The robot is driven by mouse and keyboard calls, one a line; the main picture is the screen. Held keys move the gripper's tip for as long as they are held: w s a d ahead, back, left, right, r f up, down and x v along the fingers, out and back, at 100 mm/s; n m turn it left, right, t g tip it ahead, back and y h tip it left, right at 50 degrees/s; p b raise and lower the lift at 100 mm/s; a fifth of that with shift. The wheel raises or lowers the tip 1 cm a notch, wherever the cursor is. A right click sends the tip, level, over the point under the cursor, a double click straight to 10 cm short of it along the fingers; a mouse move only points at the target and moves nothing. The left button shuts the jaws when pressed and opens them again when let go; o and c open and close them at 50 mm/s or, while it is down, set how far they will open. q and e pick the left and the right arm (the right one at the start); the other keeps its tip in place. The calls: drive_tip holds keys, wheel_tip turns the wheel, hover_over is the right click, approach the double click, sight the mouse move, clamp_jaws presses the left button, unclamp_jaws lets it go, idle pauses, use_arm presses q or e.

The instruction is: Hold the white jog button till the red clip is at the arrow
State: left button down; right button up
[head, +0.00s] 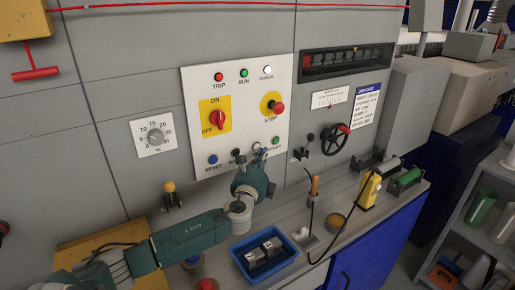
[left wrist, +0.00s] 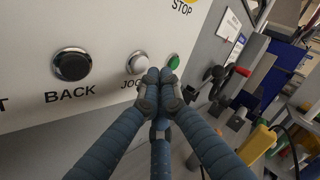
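The white jog button (left wrist: 137,63) sits on the white panel between the black BACK button (left wrist: 71,64) and the green START button (left wrist: 173,62). My left gripper (left wrist: 160,80) has its fingertips together with nothing between them. In the left wrist view the tips overlap the panel just below and right of the jog button. I cannot tell whether they touch the panel. In the head view my left gripper (head: 259,153) hides much of the jog button. The dark clip window (head: 346,61) has a small yellow arrow (head: 355,50) at its top edge.
The panel also carries a yellow-backed ON/OFF switch (head: 217,118) and a red STOP button (head: 277,108). Below, a grey shelf holds a blue tray (head: 246,267) with metal parts and a yellow device (head: 370,190). A black handwheel (head: 334,140) is to the right.

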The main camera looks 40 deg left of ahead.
use_arm(q)
drive_tip(key=shift+w+a, duration=0.15)
drive_tip(key=shift+a, duration=0.25)
drive_tip(key=shift+w+a, duration=0.1)
drive_tip(key=shift+a, duration=0.1)
idle(0.6)
drive_tip(key=shift+a+b, duration=0.2)
drive_tip(key=shift+b, duration=0.1)
drive_tip(key=shift+w+r, duration=0.1)
idle(1.1)
idle(1.6)
idle(2.4)
drive_tip(key=shift+s+d, duration=0.35)
drive_tip(key=shift+d, duration=0.4)
